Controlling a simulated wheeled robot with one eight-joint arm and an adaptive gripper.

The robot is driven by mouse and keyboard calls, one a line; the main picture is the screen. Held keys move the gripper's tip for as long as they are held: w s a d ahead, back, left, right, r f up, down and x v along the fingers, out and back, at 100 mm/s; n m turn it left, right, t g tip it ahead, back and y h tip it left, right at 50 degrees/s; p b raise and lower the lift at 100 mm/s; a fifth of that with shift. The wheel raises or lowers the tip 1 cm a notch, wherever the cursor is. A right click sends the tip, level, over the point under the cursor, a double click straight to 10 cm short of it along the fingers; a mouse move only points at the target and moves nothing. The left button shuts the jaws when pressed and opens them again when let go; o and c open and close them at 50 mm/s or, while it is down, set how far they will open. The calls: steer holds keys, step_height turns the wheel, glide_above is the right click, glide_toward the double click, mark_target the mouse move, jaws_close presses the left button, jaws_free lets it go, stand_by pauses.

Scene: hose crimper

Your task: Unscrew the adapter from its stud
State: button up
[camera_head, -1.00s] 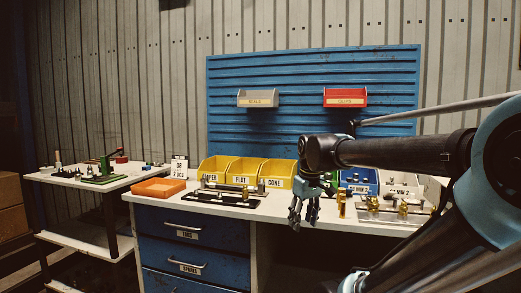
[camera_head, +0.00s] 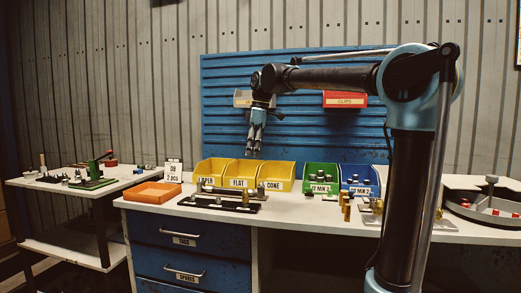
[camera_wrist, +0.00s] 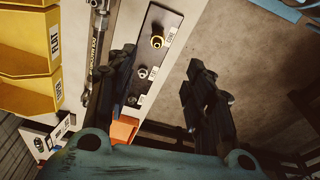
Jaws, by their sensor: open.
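My gripper (camera_head: 255,140) is open and empty, held high above the yellow bins and pointing down. In the wrist view its two dark fingers (camera_wrist: 162,58) are spread apart over the bench's front edge. Between and beyond them lies a black plate (camera_wrist: 166,22) with a brass-ringed fitting (camera_wrist: 157,41) and silver fittings (camera_wrist: 141,72), each beside a small white label. I cannot tell which one is the adapter, and the label text is not legible. In the head view the black plate (camera_head: 222,206) lies on the bench in front of the yellow bins. No fitting is between the fingers.
The yellow bins (camera_head: 240,184), a green bin (camera_head: 320,190) and a blue bin (camera_head: 358,194) line the bench back. An orange tray (camera_head: 152,193) is at the left. Brass pieces (camera_head: 346,208) stand at the right. A side table (camera_head: 92,190) stands at far left.

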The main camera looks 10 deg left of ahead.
mark_target(245, 190)
steer(key=a+f, duration=0.1)
steer(key=f, duration=0.4)
steer(key=a+f, duration=0.1)
steer(key=f, duration=0.5)
steer(key=a+f, duration=0.1)
steer(key=f, duration=0.4)
steer(key=shift+w+a+f, duration=0.1)
steer(key=shift+a+f, duration=0.2)
steer(key=shift+c, duration=0.3)
jaws_close()
